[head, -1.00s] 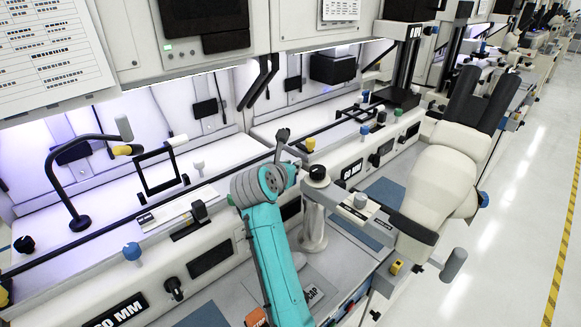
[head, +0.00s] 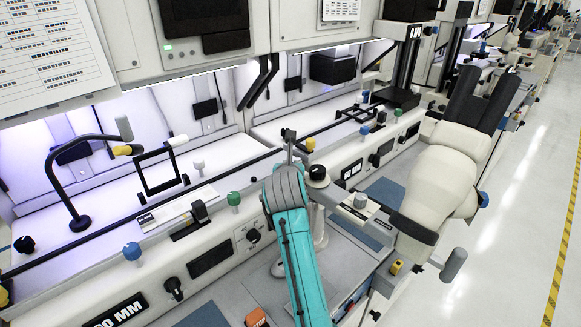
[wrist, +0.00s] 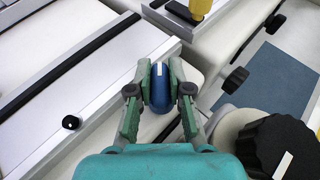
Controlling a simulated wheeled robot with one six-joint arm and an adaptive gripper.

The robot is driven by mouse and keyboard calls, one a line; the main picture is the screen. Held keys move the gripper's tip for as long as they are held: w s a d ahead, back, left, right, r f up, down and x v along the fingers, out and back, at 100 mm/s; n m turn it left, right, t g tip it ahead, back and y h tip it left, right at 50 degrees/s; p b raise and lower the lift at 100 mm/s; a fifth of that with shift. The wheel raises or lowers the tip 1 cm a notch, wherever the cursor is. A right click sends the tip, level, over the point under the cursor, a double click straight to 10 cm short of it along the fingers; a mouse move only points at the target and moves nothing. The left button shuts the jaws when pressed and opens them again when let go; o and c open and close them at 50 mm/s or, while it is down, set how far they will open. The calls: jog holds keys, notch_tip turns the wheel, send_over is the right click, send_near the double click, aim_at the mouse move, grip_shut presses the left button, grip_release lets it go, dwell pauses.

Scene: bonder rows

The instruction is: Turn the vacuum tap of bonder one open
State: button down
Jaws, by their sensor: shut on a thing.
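A blue tap knob (wrist: 160,88) with a short white mark on its top stands at the edge of the pale bench front in the wrist view. My gripper (wrist: 160,76) has one finger on each side of it and is shut on it. The white mark runs up and down the picture, between the fingers. No label naming the tap is readable.
A black round knob (wrist: 278,147) stands close right of my gripper. A yellow knob (head: 310,145) is just beyond it. A green knob (head: 234,199) and another blue knob (head: 132,251) stand along the bench front. A cream microscope body (head: 440,175) overhangs at right.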

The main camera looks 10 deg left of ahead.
jog(key=c, duration=1.1)
grip_release()
jog(key=shift+s, duration=0.1)
jog(key=v, duration=1.1)
jog(key=shift+s+d+r, duration=0.15)
jog(key=shift+s, duration=0.2)
